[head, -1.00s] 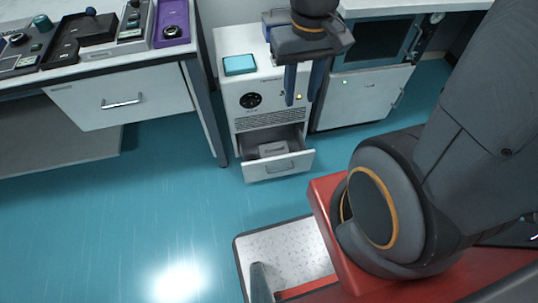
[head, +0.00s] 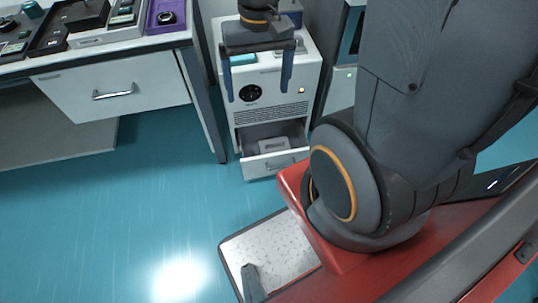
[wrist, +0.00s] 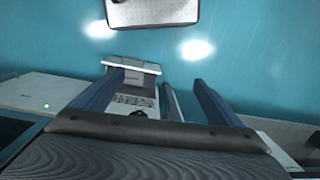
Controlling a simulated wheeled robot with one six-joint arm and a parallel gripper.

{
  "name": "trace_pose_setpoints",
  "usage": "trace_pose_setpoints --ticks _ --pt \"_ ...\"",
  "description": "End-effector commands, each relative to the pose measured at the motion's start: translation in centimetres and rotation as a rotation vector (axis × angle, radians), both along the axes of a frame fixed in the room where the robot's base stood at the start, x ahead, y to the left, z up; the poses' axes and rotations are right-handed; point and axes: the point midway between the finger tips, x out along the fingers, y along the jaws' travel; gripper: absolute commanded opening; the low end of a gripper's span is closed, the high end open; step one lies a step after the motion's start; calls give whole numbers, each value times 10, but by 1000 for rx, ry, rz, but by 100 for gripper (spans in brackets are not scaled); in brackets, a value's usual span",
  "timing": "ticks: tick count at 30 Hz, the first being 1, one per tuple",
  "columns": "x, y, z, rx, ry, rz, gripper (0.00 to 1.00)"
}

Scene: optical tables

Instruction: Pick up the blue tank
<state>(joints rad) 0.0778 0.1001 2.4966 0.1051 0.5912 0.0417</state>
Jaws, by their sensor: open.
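I cannot tell for sure which thing is the blue tank. A light blue block (head: 243,59) sits on top of the white cabinet, partly hidden by my gripper. A darker blue box (head: 293,17) stands at the back of the cabinet top, also partly hidden by my wrist. My gripper (head: 258,95) hangs in front of the cabinet in the head view, its two blue fingers apart and nothing between them. In the wrist view my gripper (wrist: 160,76) is also empty, and neither blue thing can be made out there.
The white cabinet (head: 312,75) has an open lower drawer (head: 272,164) holding a grey box (head: 274,146). A table (head: 110,44) with several instruments stands left; its drawer (head: 112,93) is shut. Blue floor (head: 120,220) is clear at front left.

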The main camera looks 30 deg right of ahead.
Motion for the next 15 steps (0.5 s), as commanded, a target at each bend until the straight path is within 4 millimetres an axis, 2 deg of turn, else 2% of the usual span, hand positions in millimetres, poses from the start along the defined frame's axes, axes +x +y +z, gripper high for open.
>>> trace_pose_setpoints --ticks 1,15 --pt "13 -6 -32 15 17 -61 89" --pt "94 -53 -216 158 134 -606 89"
